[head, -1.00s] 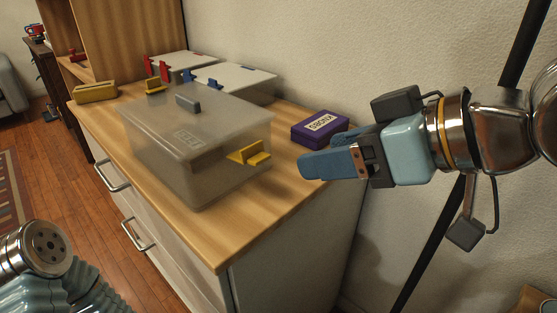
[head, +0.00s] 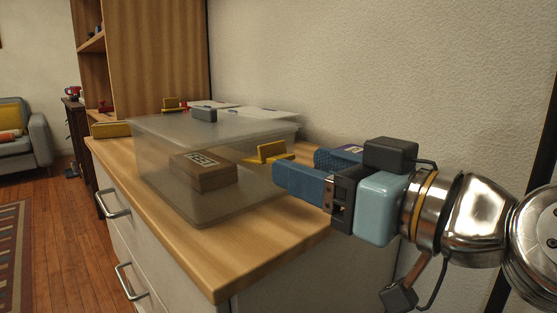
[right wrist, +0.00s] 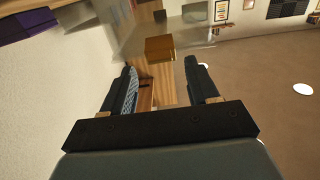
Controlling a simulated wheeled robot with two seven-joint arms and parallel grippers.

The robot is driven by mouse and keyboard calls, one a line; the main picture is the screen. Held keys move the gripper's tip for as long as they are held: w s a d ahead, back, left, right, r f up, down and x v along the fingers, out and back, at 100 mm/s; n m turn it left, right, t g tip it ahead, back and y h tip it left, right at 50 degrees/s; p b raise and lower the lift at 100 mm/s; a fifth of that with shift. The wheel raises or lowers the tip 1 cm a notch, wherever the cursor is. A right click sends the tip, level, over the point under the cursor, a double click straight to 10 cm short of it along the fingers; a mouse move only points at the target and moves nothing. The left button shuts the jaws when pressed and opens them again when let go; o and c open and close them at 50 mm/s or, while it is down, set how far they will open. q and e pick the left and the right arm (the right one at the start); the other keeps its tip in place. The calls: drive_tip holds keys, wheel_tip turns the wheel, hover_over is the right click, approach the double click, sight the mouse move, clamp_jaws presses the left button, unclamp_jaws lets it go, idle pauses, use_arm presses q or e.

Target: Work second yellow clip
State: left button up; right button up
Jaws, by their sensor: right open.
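A clear lidded case (head: 160,150) stands on the wooden dresser top, with a grey handle (head: 204,115) on its lid and a brown box (head: 205,172) inside. A yellow clip (head: 270,152) on the case's right side sticks outward; whether it is latched I cannot tell. My right gripper (head: 297,167) is open and empty, just right of the near clip. My left gripper is out of view.
Pale lidded cases (head: 255,114) stand behind the clear case by the wall. A purple box (head: 350,148) is partly hidden behind my right gripper. A yellow block (head: 110,130) lies at the dresser's left end. The front strip of the dresser top (head: 235,250) is clear.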

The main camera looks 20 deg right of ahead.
sight(281, 156)
drive_tip(key=x, duration=0.5)
drive_tip(key=shift+w+a, duration=0.1)
drive_tip(key=shift+w, duration=0.2)
drive_tip(key=c, duration=0.8)
drive_tip(key=r+g+p, duration=0.1)
drive_tip(key=p, duration=0.3)
drive_tip(key=r+g+h+p, duration=0.1)
drive_tip(key=g+p, duration=0.1)
drive_tip(key=p, duration=0.2)
drive_tip(key=shift+w+a+r, duration=0.1)
drive_tip(key=shift+w+r, duration=0.05)
drive_tip(key=shift+w, duration=0.05)
drive_tip(key=g+p, duration=0.1)
drive_tip(key=p, duration=0.2)
drive_tip(key=g+h+p, duration=0.1)
drive_tip(key=p, duration=0.2)
drive_tip(key=shift+w+a+r+g, duration=0.15)
drive_tip(key=shift+w+r+g, duration=0.2)
drive_tip(key=shift+w+g, duration=0.05)
drive_tip(key=shift+w+f+g+p, duration=0.15)
drive_tip(key=shift+g+p, duration=0.25)
drive_tip(key=shift+p, duration=0.5)
drive_tip(key=shift+h, duration=0.3)
